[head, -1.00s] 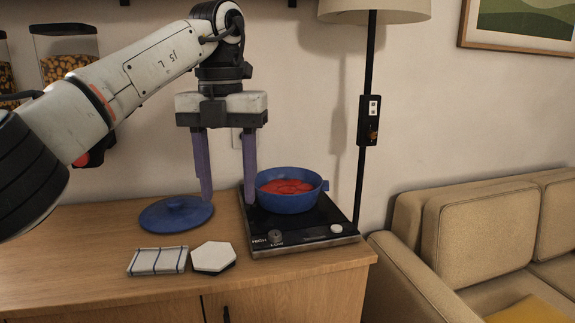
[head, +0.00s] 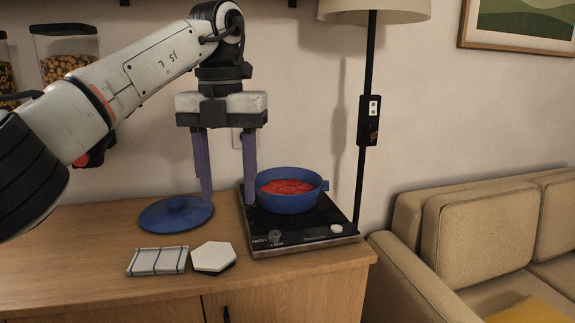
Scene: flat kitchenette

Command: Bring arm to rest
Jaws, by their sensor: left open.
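My left gripper (head: 228,198) is open, pointing down, with its two purple fingers apart and nothing between them. It hangs above the wooden counter. Its left finger overlaps the right part of a blue lid (head: 165,215) in the picture. Its right finger is just left of a blue pot (head: 287,203) in the picture; I cannot tell whether it touches anything. The pot holds red food (head: 288,187) and stands on a black hot plate (head: 305,237). The lid lies flat on the counter. My right gripper is not in view.
A striped folded cloth (head: 157,261) and a white hexagonal coaster (head: 213,257) lie at the front of the counter (head: 95,270). A lamp pole (head: 365,150) stands behind the hot plate. A beige sofa (head: 480,232) is at the right.

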